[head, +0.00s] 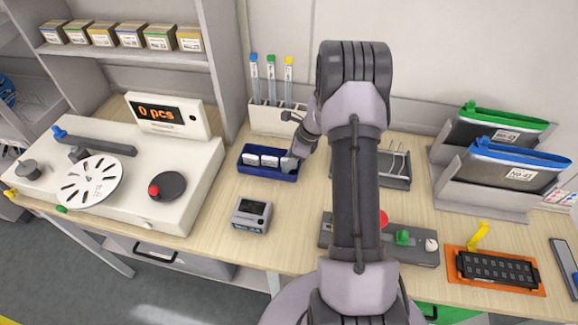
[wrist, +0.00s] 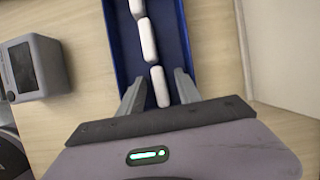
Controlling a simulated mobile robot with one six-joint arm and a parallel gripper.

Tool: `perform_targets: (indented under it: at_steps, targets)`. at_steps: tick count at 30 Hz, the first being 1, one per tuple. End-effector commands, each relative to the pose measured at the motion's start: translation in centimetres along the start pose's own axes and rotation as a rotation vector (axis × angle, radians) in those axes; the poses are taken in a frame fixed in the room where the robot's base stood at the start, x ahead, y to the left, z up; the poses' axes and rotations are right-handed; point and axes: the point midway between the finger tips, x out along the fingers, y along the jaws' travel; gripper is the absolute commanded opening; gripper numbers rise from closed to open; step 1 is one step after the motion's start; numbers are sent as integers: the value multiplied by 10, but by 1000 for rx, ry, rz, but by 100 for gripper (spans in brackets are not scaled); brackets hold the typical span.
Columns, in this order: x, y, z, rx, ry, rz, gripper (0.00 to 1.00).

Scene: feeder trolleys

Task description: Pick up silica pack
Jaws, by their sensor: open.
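A blue tray (head: 265,172) holds several white silica packs in a row on the wooden bench; its blue floor also shows in the wrist view (wrist: 180,52). In the wrist view, the nearest silica pack (wrist: 160,86) stands between the two fingers of my gripper (wrist: 158,88). My gripper is open, with a gap visible on each side of the pack. Two more packs lie beyond it, toward the top. In the head view, my gripper (head: 289,163) is at the tray's right end, and my arm hides part of the bench behind it.
A grey box with a display (head: 251,215) stands in front of the tray. A white holder (head: 277,120) with upright tubes stands behind it. A white counting machine (head: 110,170) is at the left. A wire rack (head: 396,168) and a button panel (head: 412,247) are to the right.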

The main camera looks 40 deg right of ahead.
Motion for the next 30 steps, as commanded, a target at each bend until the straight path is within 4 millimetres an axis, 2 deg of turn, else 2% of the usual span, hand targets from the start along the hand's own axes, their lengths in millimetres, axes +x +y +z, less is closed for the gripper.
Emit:
perform_targets:
  at_steps: [5,11,20,22,30]
  targets:
    - [-1,-1,1,0,0,-2,39]
    - [-2,-1,0,0,-1,-2,0]
    - [-2,-1,1,-1,-1,-2,0]
    - [-8,-1,3,-1,-1,-3,0]
    - [-73,-1,30,-2,-1,-4,0]
